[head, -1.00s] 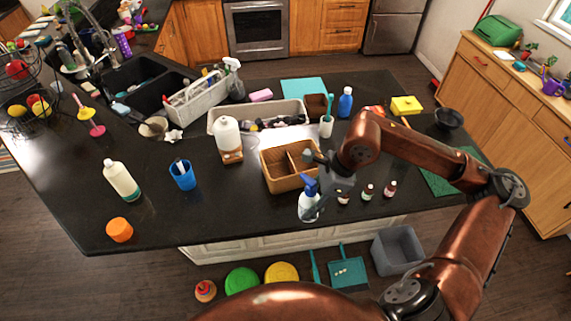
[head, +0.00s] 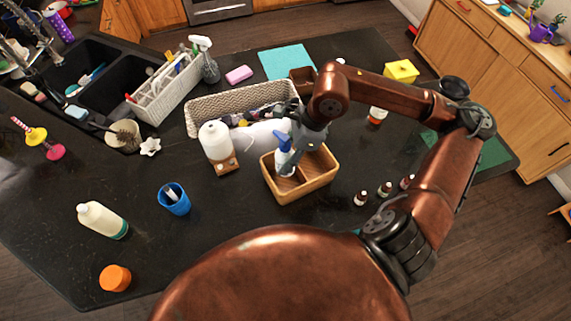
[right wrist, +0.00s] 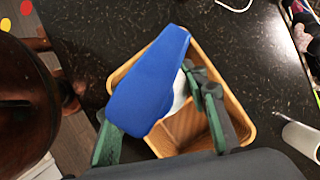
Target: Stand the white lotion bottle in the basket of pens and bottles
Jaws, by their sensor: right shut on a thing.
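A white pump bottle (head: 215,142) stands upright on a small wooden block, left of the brown box. Another white bottle with a green lower end (head: 102,220) is at the left; I cannot tell which is the lotion bottle. A pale woven basket (head: 200,108) behind the pump bottle holds dark and small mixed items. My right gripper (head: 300,140) is shut on a blue-headed spray bottle (head: 284,158), whose blue head (right wrist: 150,80) fills the right wrist view. The bottle is in or just over the wooden box (head: 312,186); its base is hidden. My left gripper is out of view.
A blue cup (head: 173,199) and orange lid (head: 115,278) are on the left counter. Several small dark bottles (head: 384,189) stand right of the box. A white caddy (head: 165,93) is by the sink. The front middle counter is fairly clear.

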